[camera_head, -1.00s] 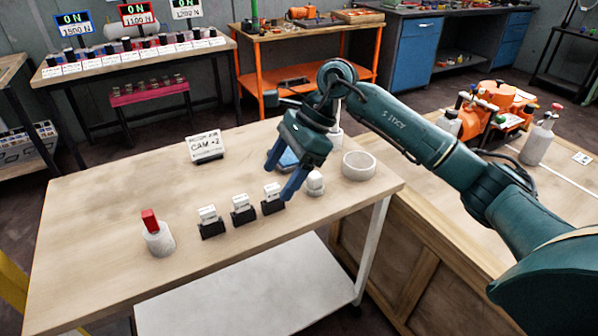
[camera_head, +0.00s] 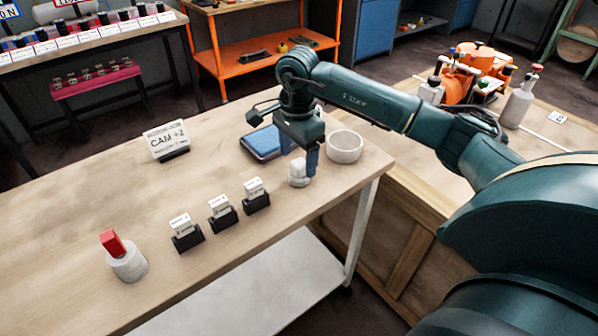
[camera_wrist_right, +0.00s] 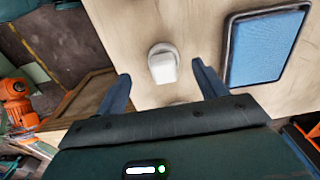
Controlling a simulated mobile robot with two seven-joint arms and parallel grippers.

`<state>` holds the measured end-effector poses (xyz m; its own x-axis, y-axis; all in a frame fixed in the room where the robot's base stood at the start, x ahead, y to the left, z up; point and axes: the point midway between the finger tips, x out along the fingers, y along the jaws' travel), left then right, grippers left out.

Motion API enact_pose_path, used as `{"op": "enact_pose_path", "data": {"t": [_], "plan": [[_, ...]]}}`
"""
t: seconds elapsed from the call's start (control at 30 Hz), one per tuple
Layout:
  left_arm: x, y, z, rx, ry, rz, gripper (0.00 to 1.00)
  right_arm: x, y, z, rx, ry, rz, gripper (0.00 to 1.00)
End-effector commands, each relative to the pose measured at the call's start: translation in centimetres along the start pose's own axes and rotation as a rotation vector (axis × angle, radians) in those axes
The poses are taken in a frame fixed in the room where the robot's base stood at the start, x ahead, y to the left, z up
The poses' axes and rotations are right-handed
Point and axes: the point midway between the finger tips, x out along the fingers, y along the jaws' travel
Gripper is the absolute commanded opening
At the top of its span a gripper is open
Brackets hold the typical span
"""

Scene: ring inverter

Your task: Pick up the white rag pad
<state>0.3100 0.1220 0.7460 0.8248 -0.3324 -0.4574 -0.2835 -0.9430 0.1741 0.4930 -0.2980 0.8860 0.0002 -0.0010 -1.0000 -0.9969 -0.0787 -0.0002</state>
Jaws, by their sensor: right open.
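The white rag pad (camera_head: 298,175) is a small white lump standing on the wooden table near its right front edge. In the right wrist view the white pad (camera_wrist_right: 162,66) shows ahead, between the lines of the two fingers. My right gripper (camera_head: 299,162) is open and empty, pointing down just above and around the pad; I cannot tell whether a finger touches it. In the right wrist view the open fingers (camera_wrist_right: 161,72) stand on either side of the pad. My left gripper is not in view.
A blue pad in a dark tray (camera_head: 247,150) lies left of my gripper. A white round bowl (camera_head: 345,147) stands close on the right. Several card holders (camera_head: 222,217) and a white cylinder with a red block (camera_head: 127,262) stand to the left. The table's left middle is clear.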

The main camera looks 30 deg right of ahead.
Motion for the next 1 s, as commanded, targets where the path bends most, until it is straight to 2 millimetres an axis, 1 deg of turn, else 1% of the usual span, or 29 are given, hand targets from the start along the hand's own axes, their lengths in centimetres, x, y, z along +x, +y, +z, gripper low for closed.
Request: {"op": "enact_pose_path", "data": {"t": [0.2,0.3,0.43,0.63,0.67,1.0], "plan": [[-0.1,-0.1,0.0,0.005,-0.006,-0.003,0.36,3.0,-0.2,-0.7,0.003,-0.001,0.005,0.71],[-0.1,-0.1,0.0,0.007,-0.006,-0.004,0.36,4.3,-0.3,-0.7,0.000,-0.002,0.004,0.71],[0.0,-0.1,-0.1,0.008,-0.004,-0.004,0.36,5.1,-0.3,-0.7,0.000,-0.001,0.001,0.71],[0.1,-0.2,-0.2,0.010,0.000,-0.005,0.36,5.2,-0.3,-0.7,0.000,-0.001,0.000,0.71],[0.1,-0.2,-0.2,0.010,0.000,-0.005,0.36,5.1,-0.3,-0.7,0.000,-0.001,0.000,0.69],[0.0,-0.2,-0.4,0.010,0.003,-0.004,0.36,5.1,-0.3,-0.7,0.000,-0.001,0.000,0.41]]}}
